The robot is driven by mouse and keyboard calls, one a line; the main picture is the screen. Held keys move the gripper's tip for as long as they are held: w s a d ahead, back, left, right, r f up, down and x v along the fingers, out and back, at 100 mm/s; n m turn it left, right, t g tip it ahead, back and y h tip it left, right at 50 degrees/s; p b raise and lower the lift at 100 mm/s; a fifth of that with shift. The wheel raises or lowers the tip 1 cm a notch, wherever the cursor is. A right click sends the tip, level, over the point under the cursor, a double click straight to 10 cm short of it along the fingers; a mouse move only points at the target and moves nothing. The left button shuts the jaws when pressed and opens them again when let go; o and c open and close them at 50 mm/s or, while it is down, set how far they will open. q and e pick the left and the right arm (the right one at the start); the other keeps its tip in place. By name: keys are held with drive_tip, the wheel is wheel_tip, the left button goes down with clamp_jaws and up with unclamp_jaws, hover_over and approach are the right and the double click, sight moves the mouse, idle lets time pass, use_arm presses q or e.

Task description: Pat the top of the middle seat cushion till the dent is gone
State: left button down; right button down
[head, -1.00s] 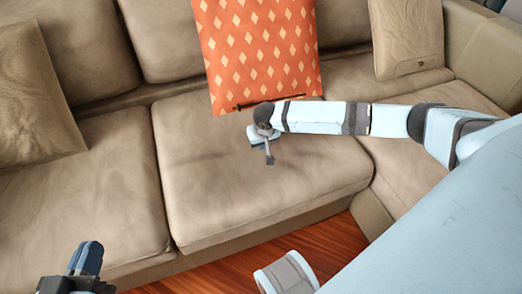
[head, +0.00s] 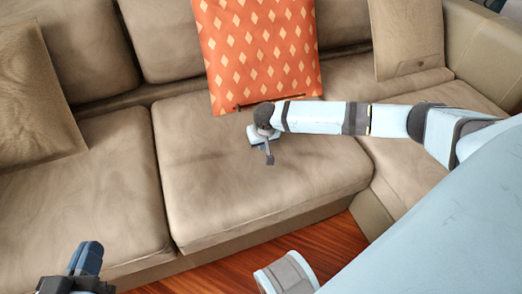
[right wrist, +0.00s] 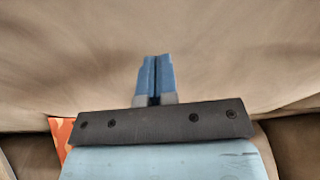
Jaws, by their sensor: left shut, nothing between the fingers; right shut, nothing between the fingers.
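The middle seat cushion (head: 225,200) is brown and lies in the centre of the sofa in the head view. Faint darker creases run across its top left of my right gripper; I cannot make out a clear dent. My right gripper (head: 269,158) is shut and empty, its fingers pointing down at the cushion top; I cannot tell whether they touch it. In the right wrist view its blue fingers (right wrist: 155,72) are together against blurred brown fabric. My left gripper (head: 88,257) is shut and empty at the lower left, in front of the sofa.
An orange patterned pillow (head: 258,55) leans on the backrest just behind my right gripper. Brown pillows stand at the left (head: 35,95) and right (head: 408,35). Left (head: 85,190) and right seat cushions flank the middle one. Wooden floor (head: 325,250) shows in front.

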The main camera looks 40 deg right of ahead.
drive_tip(key=shift+f, duration=0.15)
